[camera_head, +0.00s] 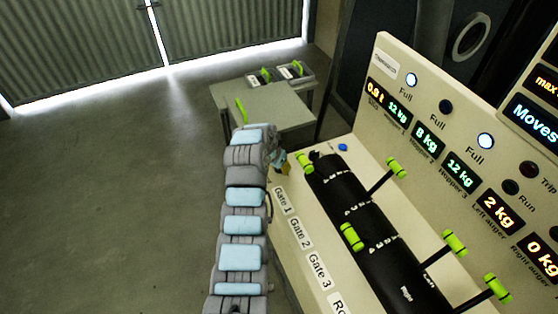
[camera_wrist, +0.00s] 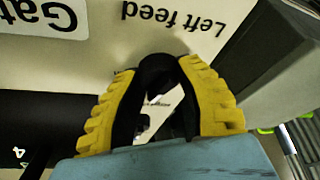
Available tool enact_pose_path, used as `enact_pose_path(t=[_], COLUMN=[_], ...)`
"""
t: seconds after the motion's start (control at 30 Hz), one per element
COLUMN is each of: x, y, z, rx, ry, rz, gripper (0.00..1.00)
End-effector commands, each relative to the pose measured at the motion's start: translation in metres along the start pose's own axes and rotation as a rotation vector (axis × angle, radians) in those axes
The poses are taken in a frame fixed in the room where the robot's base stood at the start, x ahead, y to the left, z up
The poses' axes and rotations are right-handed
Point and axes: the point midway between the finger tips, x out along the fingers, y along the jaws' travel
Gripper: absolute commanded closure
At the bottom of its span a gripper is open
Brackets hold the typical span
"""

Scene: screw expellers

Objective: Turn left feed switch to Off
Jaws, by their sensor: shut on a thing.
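My gripper (camera_wrist: 162,72) has yellow fingers with black inner pads. In the head view my gripper (camera_head: 281,163) is at the far end of the machine's console (camera_head: 322,275), beyond the "Gate 1" label (camera_head: 283,201). My arm covers part of that spot.
A black trough with green-handled levers (camera_head: 397,168) runs along the console. A display panel (camera_head: 440,125) with lamps stands behind it. A blue button (camera_head: 343,147) is near my gripper. A small table (camera_head: 255,104) holding two green-handled boxes is beyond. Open floor lies left.

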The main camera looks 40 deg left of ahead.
Motion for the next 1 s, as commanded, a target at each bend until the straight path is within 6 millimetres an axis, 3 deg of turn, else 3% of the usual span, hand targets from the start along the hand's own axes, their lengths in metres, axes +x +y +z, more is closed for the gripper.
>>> enact_pose_path(t=[0.4,1.0], x=[0.0010,0.0023], y=[0.0023,0.0014], z=[0.0006,0.0017], rx=[-0.213,-0.260], ry=[-0.003,-0.004], rz=[-0.086,-0.105], gripper=[1.00,1.00])
